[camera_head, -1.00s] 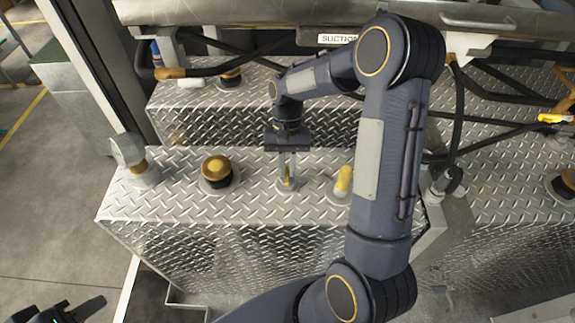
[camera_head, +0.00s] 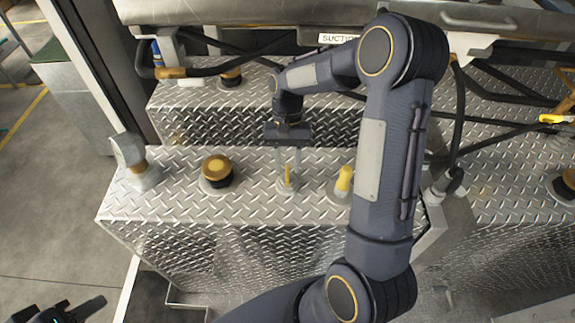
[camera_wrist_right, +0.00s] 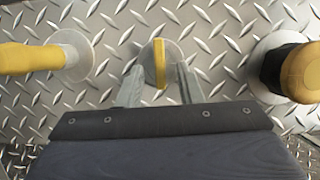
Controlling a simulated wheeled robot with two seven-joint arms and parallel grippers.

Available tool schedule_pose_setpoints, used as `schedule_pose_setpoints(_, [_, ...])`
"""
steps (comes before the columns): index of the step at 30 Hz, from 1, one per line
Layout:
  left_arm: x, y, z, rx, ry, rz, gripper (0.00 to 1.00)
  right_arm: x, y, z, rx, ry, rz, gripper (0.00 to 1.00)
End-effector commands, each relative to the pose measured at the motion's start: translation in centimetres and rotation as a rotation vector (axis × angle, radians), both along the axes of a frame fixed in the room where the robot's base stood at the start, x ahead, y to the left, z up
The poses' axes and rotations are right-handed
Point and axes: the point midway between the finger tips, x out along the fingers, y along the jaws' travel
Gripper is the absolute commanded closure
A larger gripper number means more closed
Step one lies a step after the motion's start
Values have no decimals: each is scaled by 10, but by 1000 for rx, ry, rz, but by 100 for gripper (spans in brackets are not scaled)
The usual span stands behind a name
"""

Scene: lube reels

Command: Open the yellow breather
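A small upright yellow handle (camera_head: 288,176) on a round base stands on the tread-plate box; I take it as the yellow breather. My right gripper (camera_head: 287,168) reaches down over it from behind. In the right wrist view the handle (camera_wrist_right: 160,62) stands between the two grey fingers of the right gripper (camera_wrist_right: 160,74), with a gap on each side. That gripper is open. My left gripper (camera_head: 68,309) is at the lower left corner, partly cut off, far from the handle, with its fingers apart.
A black cap with a yellow-brown top (camera_head: 217,170) stands left of the handle, and a yellow lever (camera_head: 344,181) stands right of it. A grey fitting (camera_head: 132,158) is at the box's left end. Pipes and hoses cross behind.

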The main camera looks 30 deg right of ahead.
Motion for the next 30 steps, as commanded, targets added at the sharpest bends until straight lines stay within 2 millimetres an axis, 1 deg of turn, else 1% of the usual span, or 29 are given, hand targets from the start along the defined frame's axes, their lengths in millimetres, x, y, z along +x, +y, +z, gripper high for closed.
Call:
schedule_pose_setpoints(6, [0, 0, -4, 0, 0, 0, 64, 14, -7, 35, -1, -6, 0, 67])
schedule_pose_setpoints(9, [0, 0, -5, 0, 0, 0, 64, 18, -10, 48, -1, -5, 1, 67])
schedule_pose_setpoints(12, [0, 0, -5, 0, 0, 0, 64, 21, -12, 56, 0, -3, 1, 67])
schedule_pose_setpoints(16, [0, 0, -5, 0, 0, 0, 64, 21, -13, 60, 0, 0, 1, 67])
schedule_pose_setpoints(30, [0, 0, -5, 0, 0, 0, 64, 21, -13, 61, 1, -4, 2, 67])
